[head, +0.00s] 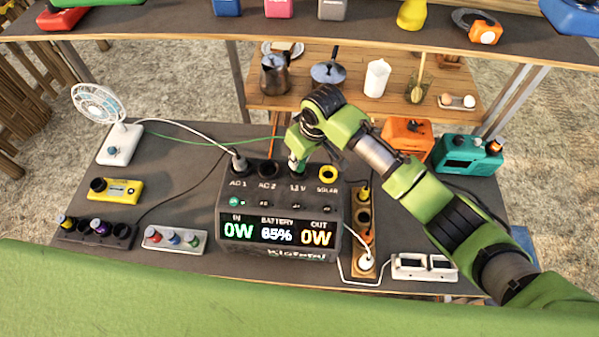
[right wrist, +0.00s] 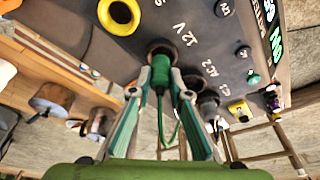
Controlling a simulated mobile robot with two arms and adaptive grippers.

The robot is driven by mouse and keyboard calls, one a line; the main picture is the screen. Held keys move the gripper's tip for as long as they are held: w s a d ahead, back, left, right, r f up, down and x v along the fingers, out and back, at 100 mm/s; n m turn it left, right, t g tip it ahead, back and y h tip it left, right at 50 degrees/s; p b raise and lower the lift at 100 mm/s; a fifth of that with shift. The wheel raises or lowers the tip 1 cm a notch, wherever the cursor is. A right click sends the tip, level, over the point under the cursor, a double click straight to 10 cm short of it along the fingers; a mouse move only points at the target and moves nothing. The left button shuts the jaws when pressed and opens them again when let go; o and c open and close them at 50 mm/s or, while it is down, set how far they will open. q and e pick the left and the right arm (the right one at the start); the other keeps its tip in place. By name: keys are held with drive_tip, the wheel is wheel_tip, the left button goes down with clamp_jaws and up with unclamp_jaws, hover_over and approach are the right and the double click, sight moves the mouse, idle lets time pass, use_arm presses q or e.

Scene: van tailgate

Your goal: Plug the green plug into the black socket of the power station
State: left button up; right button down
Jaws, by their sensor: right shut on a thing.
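The power station (head: 283,205) is a dark box on the table with a lit display. Its top row has sockets labelled AC 1, AC 2, 12 V and SOLAR. My right gripper (head: 297,160) is over the 12 V position. In the right wrist view, my right gripper (right wrist: 160,85) is shut on the green plug (right wrist: 161,68), whose front end is at the dark-rimmed black socket (right wrist: 159,47) beside the 12 V label. I cannot tell how deep it sits. A green cable (head: 200,139) runs left from there. My left gripper is not in view.
A dark plug (head: 239,165) with a white cable is in AC 1. The SOLAR socket (head: 328,173) has a yellow ring. A power strip (head: 363,232) stands close right of the station, and a fan (head: 105,115) at the left. A shelf (head: 380,38) crosses behind.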

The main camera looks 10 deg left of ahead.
drive_tip(key=shift+f, duration=0.95)
drive_tip(key=c, duration=1.8)
unclamp_jaws()
drive_tip(key=shift+r, duration=0.2)
drive_tip(key=v, duration=1.1)
drive_tip(key=shift+r, duration=0.3)
drive_tip(key=shift+s, duration=0.1)
